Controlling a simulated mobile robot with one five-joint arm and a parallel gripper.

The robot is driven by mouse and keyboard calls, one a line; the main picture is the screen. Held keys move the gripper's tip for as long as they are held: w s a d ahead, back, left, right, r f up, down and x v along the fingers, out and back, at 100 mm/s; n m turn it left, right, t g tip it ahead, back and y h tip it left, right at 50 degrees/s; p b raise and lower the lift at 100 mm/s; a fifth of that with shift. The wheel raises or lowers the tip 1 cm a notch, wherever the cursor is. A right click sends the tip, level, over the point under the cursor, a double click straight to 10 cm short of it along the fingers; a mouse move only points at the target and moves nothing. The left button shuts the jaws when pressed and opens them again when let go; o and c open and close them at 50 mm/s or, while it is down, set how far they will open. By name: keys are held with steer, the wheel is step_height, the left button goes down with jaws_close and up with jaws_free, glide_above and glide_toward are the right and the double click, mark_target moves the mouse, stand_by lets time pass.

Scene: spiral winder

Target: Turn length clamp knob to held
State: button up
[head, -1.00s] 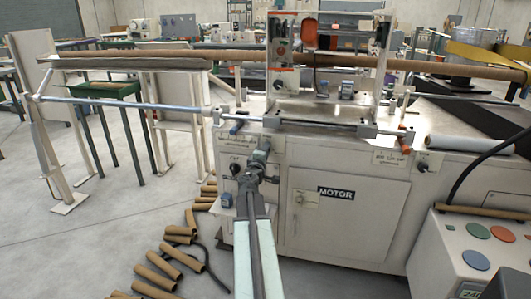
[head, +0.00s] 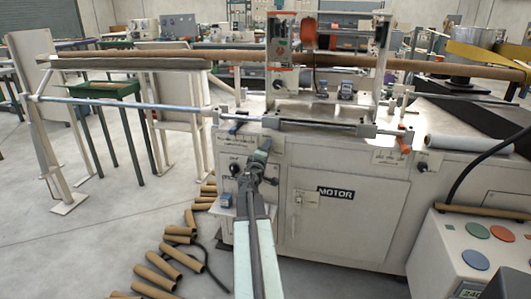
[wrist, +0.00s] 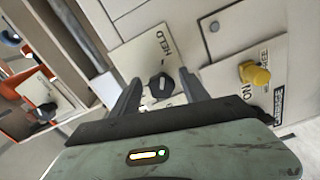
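In the wrist view the black knob (wrist: 160,86) sits on a pale plate (wrist: 141,57) lettered HELD, with the word above the knob. Lettering below the knob is partly hidden. A light mark shows on the knob's upper side; its exact setting is hard to read. My gripper (wrist: 160,88) is open, with one dark finger on each side of the knob and visible gaps between. In the head view my gripper (head: 265,146) is at the machine's front panel and hides the knob behind it.
A yellow knob (wrist: 255,74) on another plate stands right of my gripper in the wrist view. In the head view a black knob (head: 235,169) is left of my gripper, and the MOTOR door (head: 335,225) is to its right. Cardboard tubes (head: 180,240) lie on the floor.

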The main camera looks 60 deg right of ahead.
steer(key=shift+a, duration=0.1)
steer(key=v, duration=0.7)
steer(key=shift+s+a, duration=0.2)
steer(key=shift+a, duration=0.05)
